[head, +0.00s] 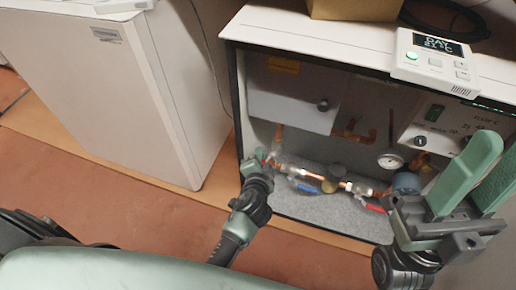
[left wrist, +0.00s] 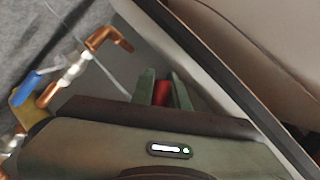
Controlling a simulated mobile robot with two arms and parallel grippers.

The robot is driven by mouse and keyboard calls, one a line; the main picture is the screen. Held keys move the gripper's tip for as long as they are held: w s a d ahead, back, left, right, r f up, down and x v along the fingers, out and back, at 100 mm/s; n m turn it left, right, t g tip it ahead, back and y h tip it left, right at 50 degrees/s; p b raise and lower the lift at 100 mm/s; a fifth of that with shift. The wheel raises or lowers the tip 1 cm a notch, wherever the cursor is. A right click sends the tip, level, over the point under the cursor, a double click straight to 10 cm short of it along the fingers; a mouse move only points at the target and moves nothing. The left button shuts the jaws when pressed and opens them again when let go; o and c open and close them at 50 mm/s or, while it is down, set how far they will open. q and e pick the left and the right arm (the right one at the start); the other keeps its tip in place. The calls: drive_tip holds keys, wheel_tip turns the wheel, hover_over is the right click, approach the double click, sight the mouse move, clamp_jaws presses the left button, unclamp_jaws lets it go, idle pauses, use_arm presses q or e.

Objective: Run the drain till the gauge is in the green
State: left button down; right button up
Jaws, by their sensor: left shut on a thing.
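The round white gauge (head: 391,161) sits on the copper pipework inside the open cabinet; its needle and green band are too small to read. My left gripper (head: 264,160) is at the left end of the pipework, shut on a small red part (left wrist: 161,92) that shows between its green fingers in the left wrist view. The fingers mostly hide this part, so I cannot tell its shape. A blue lever (head: 307,187) and a red lever (head: 375,208) sit on the pipe to the right. My right gripper (head: 499,150) is open and empty, nearer the camera.
The cabinet top (head: 300,39) carries a controller (head: 434,58) reading DAY, a cardboard box (head: 355,8) and a black cable coil. A control box (head: 455,130) with a knob is inside at right. A white appliance (head: 110,90) stands left; the red floor in front is clear.

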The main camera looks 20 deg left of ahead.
use_arm(q)
drive_tip(key=c, duration=1.7)
unclamp_jaws()
